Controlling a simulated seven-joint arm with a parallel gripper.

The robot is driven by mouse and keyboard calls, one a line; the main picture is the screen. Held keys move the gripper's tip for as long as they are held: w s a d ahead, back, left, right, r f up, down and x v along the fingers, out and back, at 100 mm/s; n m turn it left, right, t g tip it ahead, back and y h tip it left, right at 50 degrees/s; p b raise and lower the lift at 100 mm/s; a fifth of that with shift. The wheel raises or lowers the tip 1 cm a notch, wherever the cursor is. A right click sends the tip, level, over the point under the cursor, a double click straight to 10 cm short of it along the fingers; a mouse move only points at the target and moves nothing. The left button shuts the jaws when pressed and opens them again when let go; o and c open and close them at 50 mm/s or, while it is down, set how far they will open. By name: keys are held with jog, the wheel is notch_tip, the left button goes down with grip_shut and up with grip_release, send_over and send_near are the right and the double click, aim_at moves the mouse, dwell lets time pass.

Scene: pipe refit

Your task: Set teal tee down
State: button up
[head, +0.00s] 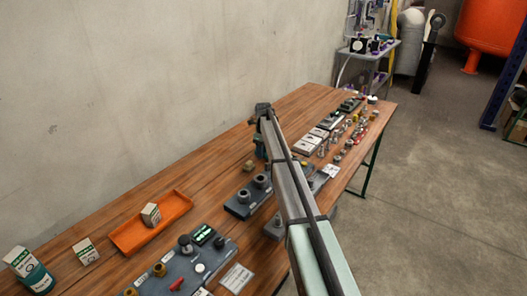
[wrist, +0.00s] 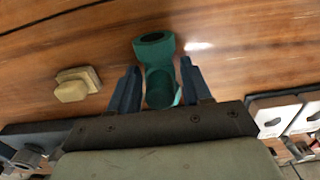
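The teal tee (wrist: 158,82) is between my gripper's two dark blue fingers (wrist: 160,85) in the wrist view. Its round open end points up the picture, past the fingertips. The fingers stand apart, one on each side and very close to the tee; I cannot tell whether both press on it. The tee's lower part is hidden by the gripper body. Wood tabletop fills the view behind it, and I cannot tell whether the tee touches it. In the head view my gripper (head: 261,150) is low over the bench's wall side, and the tee is not clearly made out.
A small tan block (wrist: 76,85) lies left of the gripper. A grey fixture with dark round posts (head: 248,196) is close by. An orange tray (head: 128,243) holds a labelled box. Many small parts (head: 345,140) crowd the bench's far end. Bare wood (head: 205,185) lies along the wall side.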

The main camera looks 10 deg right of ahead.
jog(key=shift+o, duration=0.6)
notch_tip(320, 180, up, 12)
jog(key=shift+r, duration=0.15)
